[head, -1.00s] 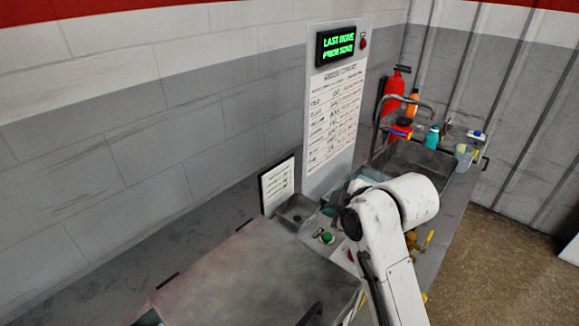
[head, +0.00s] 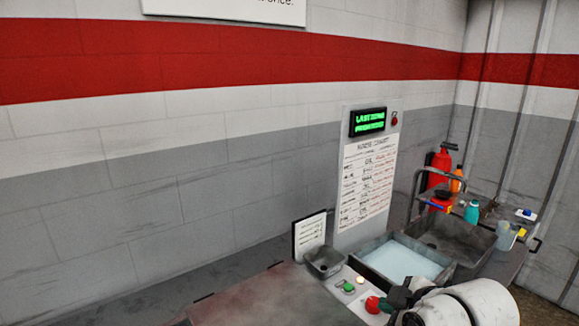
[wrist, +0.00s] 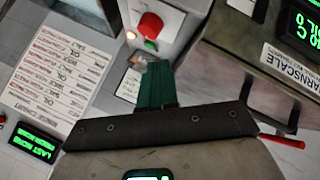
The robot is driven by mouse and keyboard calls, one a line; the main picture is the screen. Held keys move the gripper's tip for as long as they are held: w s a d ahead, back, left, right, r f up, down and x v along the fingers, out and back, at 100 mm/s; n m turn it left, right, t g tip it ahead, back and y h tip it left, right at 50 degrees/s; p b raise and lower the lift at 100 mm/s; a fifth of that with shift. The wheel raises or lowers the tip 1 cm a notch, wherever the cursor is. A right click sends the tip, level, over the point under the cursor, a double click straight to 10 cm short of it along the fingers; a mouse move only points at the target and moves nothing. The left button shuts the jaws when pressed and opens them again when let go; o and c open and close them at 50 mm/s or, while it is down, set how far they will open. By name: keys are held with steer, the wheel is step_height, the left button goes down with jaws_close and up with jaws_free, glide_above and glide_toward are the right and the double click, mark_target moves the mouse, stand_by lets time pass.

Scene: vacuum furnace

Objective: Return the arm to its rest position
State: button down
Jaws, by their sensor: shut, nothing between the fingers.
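My gripper (wrist: 155,82) shows in the wrist view as two green fingers together, shut and empty. Its tips lie over the control panel, close in the picture to the red button (wrist: 150,26). In the head view my white arm (head: 475,304) is folded low at the bottom right edge. The dark green end of my gripper (head: 398,297) shows beside the red button there. Most of the arm is cut off by the frame.
The lettered chart board (head: 366,185) stands behind. A fire extinguisher (head: 440,168) and bottles stand at the back right. A grey labelled machine (wrist: 270,75) is near in the wrist view.

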steer(key=s+d+f+m+g+h+b, duration=0.1)
steer(key=s+f+m, duration=0.3)
steer(key=s+f, duration=0.5)
steer(key=s+d+f+m+g+h+b, duration=0.1)
steer(key=s+d+f+m+g, duration=0.3)
steer(key=s+f, duration=0.5)
steer(key=s+d+f+m+g+h+b, duration=0.1)
steer(key=s+f+m, duration=0.4)
steer(key=s, duration=1.5)
step_height(320, 180, down, 4)
steer(key=shift+d+f+g+b, duration=0.25)
steer(key=shift+d+g+b, duration=0.7)
steer(key=shift+b, duration=0.3)
stand_by(0.4)
